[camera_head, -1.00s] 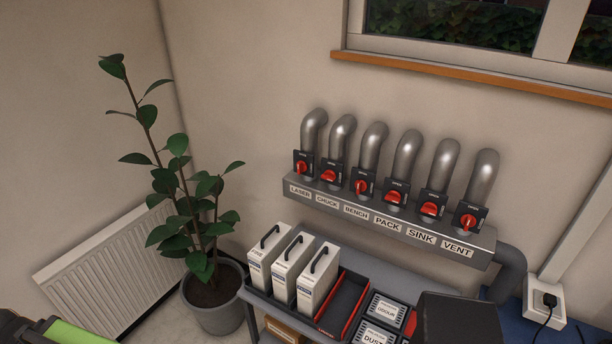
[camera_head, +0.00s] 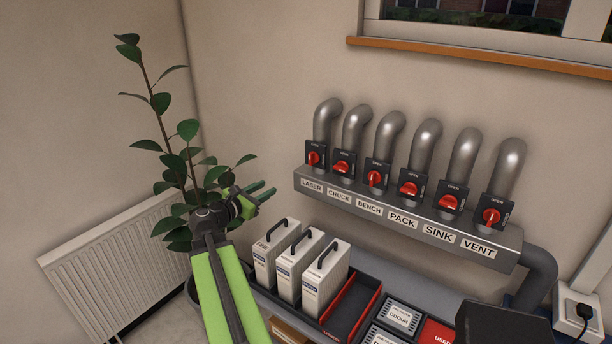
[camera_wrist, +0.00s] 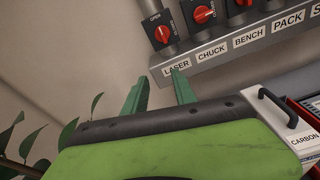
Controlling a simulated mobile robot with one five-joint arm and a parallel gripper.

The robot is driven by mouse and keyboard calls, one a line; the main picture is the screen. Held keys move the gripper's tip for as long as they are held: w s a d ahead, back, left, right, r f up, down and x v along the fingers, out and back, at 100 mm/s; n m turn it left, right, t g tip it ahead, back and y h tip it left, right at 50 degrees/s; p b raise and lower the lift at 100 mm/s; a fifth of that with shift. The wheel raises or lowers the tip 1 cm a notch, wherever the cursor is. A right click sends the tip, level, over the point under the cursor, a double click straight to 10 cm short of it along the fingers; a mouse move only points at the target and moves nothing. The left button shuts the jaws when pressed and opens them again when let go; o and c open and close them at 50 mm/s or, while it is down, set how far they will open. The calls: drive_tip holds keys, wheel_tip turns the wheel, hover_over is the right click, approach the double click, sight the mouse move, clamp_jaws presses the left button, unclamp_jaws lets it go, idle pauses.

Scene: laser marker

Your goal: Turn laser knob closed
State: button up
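The laser knob (camera_head: 314,158) is a red handle on a black plate at the left end of the row, above the LASER label. Its handle stands roughly upright, in line with its pipe; the plate bears small print at the top. It also shows at the top of the wrist view (camera_wrist: 162,33). My gripper (camera_head: 264,191) is open and empty, left of and below the knob, apart from it. In the wrist view, the two green fingers (camera_wrist: 158,82) are spread below the LASER label.
Other red knobs, CHUCK to VENT, continue right along the grey manifold (camera_head: 408,216). White filter boxes (camera_head: 325,277) with black handles stand on the shelf below. A leafy plant (camera_head: 165,150) and radiator (camera_head: 115,255) are at left.

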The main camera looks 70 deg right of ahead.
sight(310, 159)
drive_tip(key=s+d, duration=0.2)
drive_tip(key=d, duration=0.4)
drive_tip(key=s+d+r+n, duration=0.1)
drive_tip(key=s+d, duration=0.2)
drive_tip(key=d, duration=0.4)
drive_tip(key=s+d+r+n+h, duration=0.1)
drive_tip(key=s+d, duration=0.1)
drive_tip(key=d, duration=0.4)
drive_tip(key=shift+s+d+g, duration=0.15)
drive_tip(key=shift+s+g, duration=0.05)
drive_tip(key=shift+g, duration=0.1)
drive_tip(key=shift+c, duration=0.3)
clamp_jaws()
